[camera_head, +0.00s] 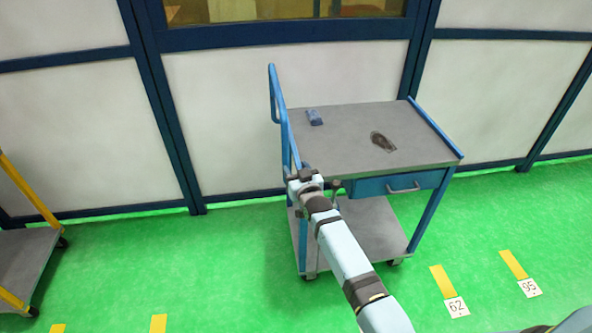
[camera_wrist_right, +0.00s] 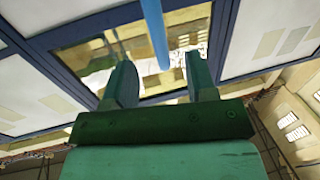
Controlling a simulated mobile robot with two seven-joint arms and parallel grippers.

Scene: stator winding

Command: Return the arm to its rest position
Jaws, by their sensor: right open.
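My right arm reaches up from the bottom right in the head view, with its gripper (camera_head: 305,177) at the left front corner of the blue and grey cart (camera_head: 340,160). In the right wrist view the gripper (camera_wrist_right: 162,85) is open, its two green fingers apart with nothing held between them. A blue bar (camera_wrist_right: 155,35) shows beyond the fingers; I cannot tell its distance from them. My left gripper is not in view.
A small blue object (camera_head: 314,117) and a dark brown object (camera_head: 382,141) lie on the cart's top. The cart has a drawer (camera_head: 400,184). A white panelled wall (camera_head: 225,120) stands behind. A yellow-framed cart (camera_head: 25,260) is at left. Green floor (camera_head: 190,270) is clear between the carts.

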